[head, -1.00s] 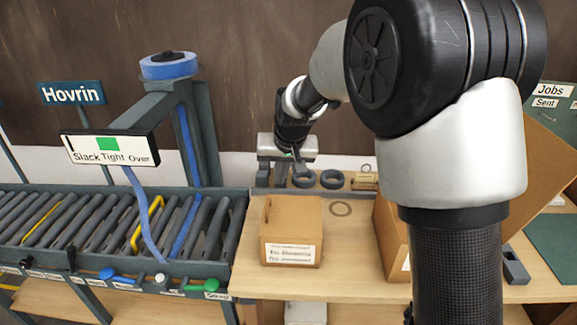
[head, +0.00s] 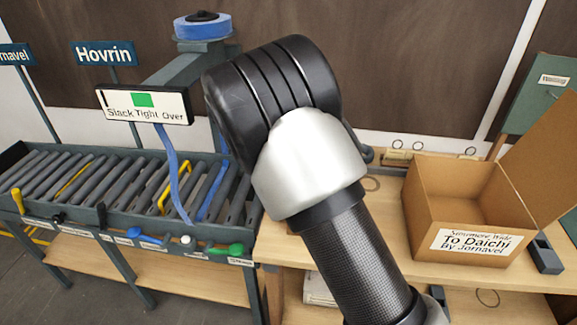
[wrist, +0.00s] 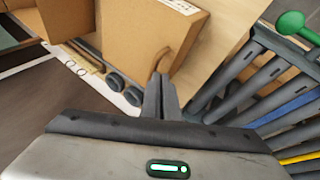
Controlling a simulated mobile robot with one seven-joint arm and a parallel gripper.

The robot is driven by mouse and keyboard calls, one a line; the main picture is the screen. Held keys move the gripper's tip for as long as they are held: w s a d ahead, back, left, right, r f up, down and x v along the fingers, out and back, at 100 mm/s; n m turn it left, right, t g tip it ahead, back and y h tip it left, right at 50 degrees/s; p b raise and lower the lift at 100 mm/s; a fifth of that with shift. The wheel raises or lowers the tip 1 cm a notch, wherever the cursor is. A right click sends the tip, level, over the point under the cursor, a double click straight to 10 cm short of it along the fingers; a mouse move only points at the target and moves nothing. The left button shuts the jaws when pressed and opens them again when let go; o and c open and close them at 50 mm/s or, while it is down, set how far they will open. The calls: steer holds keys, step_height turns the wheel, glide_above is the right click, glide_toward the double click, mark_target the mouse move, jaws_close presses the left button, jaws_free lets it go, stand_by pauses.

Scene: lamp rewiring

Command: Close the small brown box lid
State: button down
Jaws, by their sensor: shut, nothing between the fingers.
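The small brown box (wrist: 140,35) shows in the wrist view, with part of a white label at the top edge of the picture. Its top looks flat and closed, with a curved cut or tab near one edge. My gripper (wrist: 160,82) is shut and empty, its fingertips close to that edge; whether they touch the box I cannot tell. In the head view my arm hides both the small box and my gripper.
A larger open brown box (head: 455,205) stands to the right, its flap raised and a label on its front. A roller conveyor (head: 110,190) with coloured knobs lies to the left.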

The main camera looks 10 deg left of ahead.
steer(key=shift+s+a+f, duration=0.1)
steer(key=shift+s+f, duration=0.05)
steer(key=shift+f, duration=0.3)
